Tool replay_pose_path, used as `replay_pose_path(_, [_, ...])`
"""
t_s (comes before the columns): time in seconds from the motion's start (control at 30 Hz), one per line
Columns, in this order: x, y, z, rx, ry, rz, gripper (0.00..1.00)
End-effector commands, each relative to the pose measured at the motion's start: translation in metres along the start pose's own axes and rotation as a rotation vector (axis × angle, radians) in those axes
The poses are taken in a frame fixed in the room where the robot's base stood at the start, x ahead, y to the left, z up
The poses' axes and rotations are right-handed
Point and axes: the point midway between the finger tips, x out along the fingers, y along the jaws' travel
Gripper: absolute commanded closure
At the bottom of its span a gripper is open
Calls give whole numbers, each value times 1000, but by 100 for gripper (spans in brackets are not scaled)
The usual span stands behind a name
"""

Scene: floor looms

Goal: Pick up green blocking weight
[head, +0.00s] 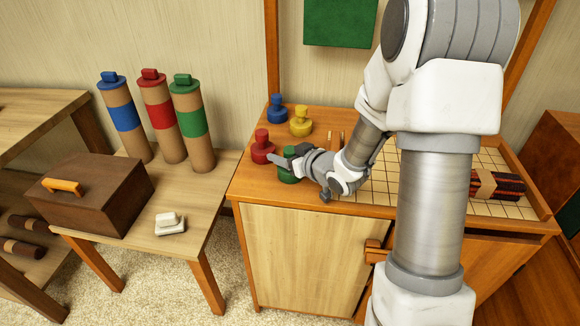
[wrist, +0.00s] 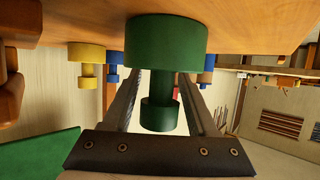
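The green blocking weight (head: 287,178) stands upright on the cabinet top in the head view, partly hidden by my gripper (head: 282,160). In the wrist view, which looks upside down, the green weight (wrist: 166,42) fills the middle, its wide base at the top and its knob below. My gripper's fingers (wrist: 163,85) lie on either side of its neck and knob, with a gap between them. The fingers look open around the weight rather than clamped on it. The fingertips are partly hidden by the weight.
A red weight (head: 262,148) stands close left of the green one. Blue (head: 277,108) and yellow (head: 300,122) weights stand behind. A gridded board (head: 480,208) with a dark bundle (head: 497,186) lies right. A side table (head: 205,215) with tubes and a brown box is left.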

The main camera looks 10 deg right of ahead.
Motion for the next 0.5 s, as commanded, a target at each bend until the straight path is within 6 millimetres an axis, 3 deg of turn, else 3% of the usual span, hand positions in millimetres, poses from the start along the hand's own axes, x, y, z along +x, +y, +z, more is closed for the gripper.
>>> replay_pose_path(0.03, [0,0,0,0,0,0,52])
replay_pose_path(0.3, [0,0,0,0,0,0,100])
replay_pose_path(0.5, [0,0,0,0,0,0,100])
